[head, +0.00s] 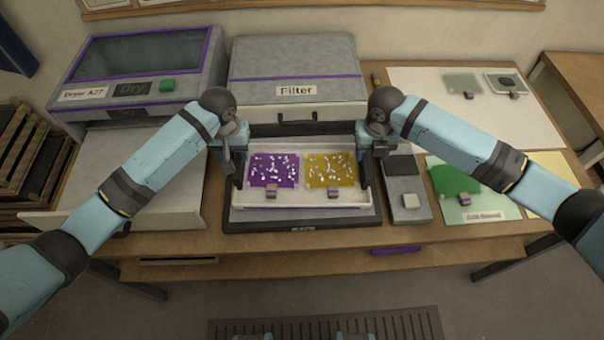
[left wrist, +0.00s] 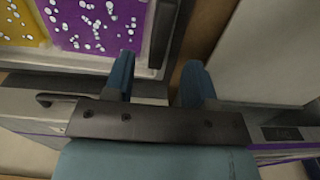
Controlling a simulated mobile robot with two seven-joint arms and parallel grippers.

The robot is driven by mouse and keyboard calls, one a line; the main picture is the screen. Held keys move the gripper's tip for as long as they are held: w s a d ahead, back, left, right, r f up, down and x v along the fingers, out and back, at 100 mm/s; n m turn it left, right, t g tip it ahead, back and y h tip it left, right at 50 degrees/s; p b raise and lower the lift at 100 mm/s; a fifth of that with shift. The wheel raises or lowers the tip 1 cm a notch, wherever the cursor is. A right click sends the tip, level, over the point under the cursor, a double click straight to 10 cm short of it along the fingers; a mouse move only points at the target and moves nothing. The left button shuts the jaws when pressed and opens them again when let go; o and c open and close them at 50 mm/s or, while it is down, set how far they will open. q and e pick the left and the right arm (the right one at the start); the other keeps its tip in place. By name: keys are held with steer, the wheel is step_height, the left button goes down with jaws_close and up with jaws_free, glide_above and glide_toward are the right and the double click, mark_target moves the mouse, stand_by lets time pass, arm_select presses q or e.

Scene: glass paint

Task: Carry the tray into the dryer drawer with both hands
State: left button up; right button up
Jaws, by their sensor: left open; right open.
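The tray (head: 300,206) is a white-rimmed rectangle on a dark base at the middle of the table. It bears a purple panel (head: 262,178) and a yellow panel (head: 330,178), both dotted white. My left gripper (head: 229,172) is open at the tray's left end. In the left wrist view its fingers (left wrist: 157,72) stand either side of the line of the tray's dark end bar (left wrist: 170,32); I cannot tell whether they touch it. My right gripper (head: 373,160) is open at the right end, its fingertips partly hidden. The dryer drawer (head: 145,155) is pulled out at the left, looking empty.
The dryer (head: 138,75) with a green button stands behind its drawer. The grey Filter box (head: 295,60) stands close behind the tray. A grey device (head: 406,192) with a pale block sits right of the tray, beside a green panel (head: 452,177). A white sheet lies at back right.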

mark_target(237, 165)
arm_select(q)
steer(key=shift+f, duration=3.2)
arm_select(e)
steer(key=shift+f, duration=3.2)
arm_select(q)
jaws_close()
arm_select(e)
jaws_close()
